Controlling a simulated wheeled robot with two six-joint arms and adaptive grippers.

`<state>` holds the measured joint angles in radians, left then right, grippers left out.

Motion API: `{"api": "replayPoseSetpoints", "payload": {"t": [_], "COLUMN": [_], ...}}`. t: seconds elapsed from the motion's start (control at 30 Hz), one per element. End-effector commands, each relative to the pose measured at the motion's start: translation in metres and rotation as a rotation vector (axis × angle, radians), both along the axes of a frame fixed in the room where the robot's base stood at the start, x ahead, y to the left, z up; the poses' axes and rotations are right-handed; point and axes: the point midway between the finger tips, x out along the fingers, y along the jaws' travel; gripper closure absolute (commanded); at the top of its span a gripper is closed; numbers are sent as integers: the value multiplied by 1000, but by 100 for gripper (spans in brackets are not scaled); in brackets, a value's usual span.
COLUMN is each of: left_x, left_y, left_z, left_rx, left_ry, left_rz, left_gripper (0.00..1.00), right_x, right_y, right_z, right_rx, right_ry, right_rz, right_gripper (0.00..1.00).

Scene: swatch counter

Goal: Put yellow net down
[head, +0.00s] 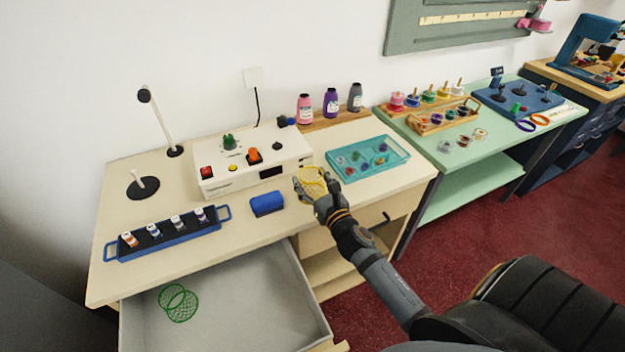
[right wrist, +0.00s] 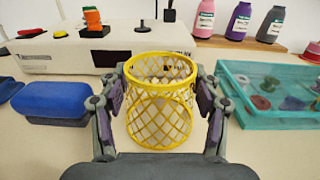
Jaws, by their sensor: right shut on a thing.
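The yellow net (head: 312,182) is a small open mesh cylinder. It also shows upright in the right wrist view (right wrist: 160,112), between the fingers of my right gripper (right wrist: 160,108). My right gripper, also in the head view (head: 318,190), is shut on the net from both sides, over the counter between the blue block and the teal tray. Whether the net touches the counter I cannot tell. A green net (head: 178,303) lies in the open drawer (head: 250,312). My left gripper is not in view.
A white control box (head: 255,165) stands behind the blue block (head: 267,204). The teal tray (head: 368,157) holds small items. A blue rack (head: 168,236) of small bottles is at left. Several bottles, such as the purple one (head: 331,103), stand behind. The drawer has bare room.

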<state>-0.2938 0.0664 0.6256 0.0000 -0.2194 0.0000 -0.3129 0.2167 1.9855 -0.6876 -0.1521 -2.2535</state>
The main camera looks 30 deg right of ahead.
Motion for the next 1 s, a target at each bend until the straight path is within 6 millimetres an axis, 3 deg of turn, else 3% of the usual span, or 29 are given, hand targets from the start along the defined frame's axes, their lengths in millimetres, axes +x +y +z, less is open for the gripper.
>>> {"api": "replayPoseSetpoints", "payload": {"t": [0.17, 0.2, 0.33, 0.73, 0.87, 1.0], "left_x": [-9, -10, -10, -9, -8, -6], "left_y": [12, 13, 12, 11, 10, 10], "left_z": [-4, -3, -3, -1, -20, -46], "left_rx": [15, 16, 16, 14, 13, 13], "left_ry": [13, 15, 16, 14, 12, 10], "left_rz": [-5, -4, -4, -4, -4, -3], "left_gripper": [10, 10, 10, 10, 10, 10], "right_x": [0, 0, 0, -2, -27, -65], "right_y": [0, 0, 0, 0, 1, 3], "right_z": [-5, -3, -3, 1, -6, -10], "right_rx": [0, 0, 0, -1, -3, -9], "right_ry": [-1, -2, -2, -2, 0, 2], "right_rz": [0, 1, 1, 1, 4, 6], "right_gripper": [54, 31, 13, 13, 13, 13]}}
